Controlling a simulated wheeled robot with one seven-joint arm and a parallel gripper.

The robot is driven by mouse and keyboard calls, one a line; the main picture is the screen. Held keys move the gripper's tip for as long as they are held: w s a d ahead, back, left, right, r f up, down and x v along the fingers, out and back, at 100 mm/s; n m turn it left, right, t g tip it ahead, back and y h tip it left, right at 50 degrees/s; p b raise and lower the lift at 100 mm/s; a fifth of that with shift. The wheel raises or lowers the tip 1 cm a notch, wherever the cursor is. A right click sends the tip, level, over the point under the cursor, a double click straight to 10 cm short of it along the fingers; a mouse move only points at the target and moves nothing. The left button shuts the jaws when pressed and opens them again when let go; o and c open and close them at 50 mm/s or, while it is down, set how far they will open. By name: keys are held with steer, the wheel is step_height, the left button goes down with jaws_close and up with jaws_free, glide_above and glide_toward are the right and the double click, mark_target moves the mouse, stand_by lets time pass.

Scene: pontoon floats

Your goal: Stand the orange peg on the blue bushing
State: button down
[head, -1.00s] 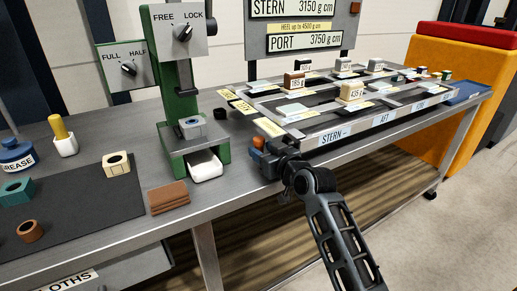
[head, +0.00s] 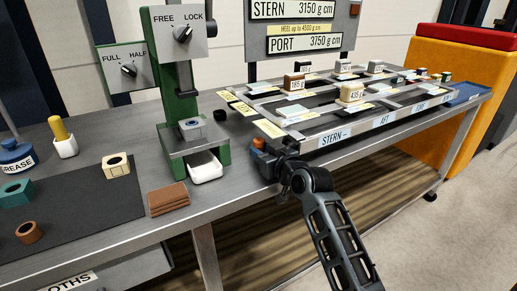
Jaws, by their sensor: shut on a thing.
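The blue bushing (head: 192,129) is a small grey-blue block with a dark round hole. It sits on the plate of the green press. My gripper (head: 262,158) is at the table's front edge, right of the press and apart from the bushing. It is shut on a small orange piece (head: 258,143), seemingly the orange peg, of which only a bit shows. My own wrist hides most of the jaws, and the peg's tilt cannot be told.
The green press (head: 170,90) carries a FREE/LOCK dial panel. A white tray (head: 205,167) lies under its plate, with brown cloths (head: 168,198) to its left. A dark mat (head: 85,205) holds cream, teal and brown bushings. The weight-laden frame (head: 330,130) stands right of my gripper.

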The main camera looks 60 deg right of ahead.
steer(key=shift+r+p, duration=2.15)
steer(key=shift+r, duration=0.4)
